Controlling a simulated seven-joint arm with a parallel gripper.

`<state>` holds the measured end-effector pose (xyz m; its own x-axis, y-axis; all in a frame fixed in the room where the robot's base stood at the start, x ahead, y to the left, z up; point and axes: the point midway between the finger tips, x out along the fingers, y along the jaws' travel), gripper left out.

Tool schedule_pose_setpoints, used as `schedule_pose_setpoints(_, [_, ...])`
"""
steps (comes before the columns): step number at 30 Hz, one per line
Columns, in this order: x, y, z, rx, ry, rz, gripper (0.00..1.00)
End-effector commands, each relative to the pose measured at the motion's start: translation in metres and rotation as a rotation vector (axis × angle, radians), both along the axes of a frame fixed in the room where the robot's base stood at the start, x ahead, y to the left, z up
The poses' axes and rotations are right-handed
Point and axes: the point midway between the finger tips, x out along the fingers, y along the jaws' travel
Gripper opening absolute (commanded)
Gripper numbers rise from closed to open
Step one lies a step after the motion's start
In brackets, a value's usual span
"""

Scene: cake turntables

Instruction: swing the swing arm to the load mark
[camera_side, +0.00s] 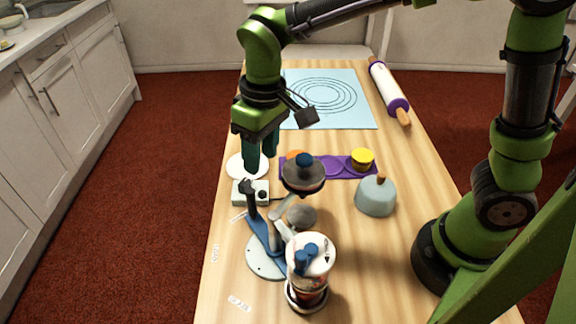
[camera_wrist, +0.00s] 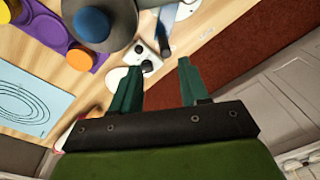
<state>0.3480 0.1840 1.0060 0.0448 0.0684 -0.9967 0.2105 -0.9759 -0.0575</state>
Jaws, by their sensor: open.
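The blue swing arm (camera_side: 262,232) lies over a pale round base plate (camera_side: 256,263) at the front left of the table. A dark upright handle (camera_side: 248,192) stands at its far end. Part of the arm shows at the top of the wrist view (camera_wrist: 172,14). My gripper (camera_side: 262,167) is open and empty, pointing down above and beyond the handle, apart from it. In the wrist view its teal fingers (camera_wrist: 158,72) are spread with nothing between them. Small white labels (camera_side: 215,253) (camera_side: 238,302) lie by the plate; their writing is too small to read, so I cannot tell the load mark.
A white box with a black knob (camera_side: 243,193) and a white disc (camera_side: 236,166) lie below my gripper. A blue-knobbed grey disc (camera_side: 303,176), a jar-like stand (camera_side: 310,262) and a grey-blue dome (camera_side: 376,197) are to the right. A purple tray (camera_side: 334,168) lies behind.

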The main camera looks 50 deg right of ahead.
Motion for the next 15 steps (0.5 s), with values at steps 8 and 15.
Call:
schedule_pose_setpoints(8, [0.023,0.019,0.004,-0.07,0.035,0.069,0.45])
schedule_pose_setpoints(15, [0.021,0.018,-0.014,-0.072,0.045,0.07,0.45])
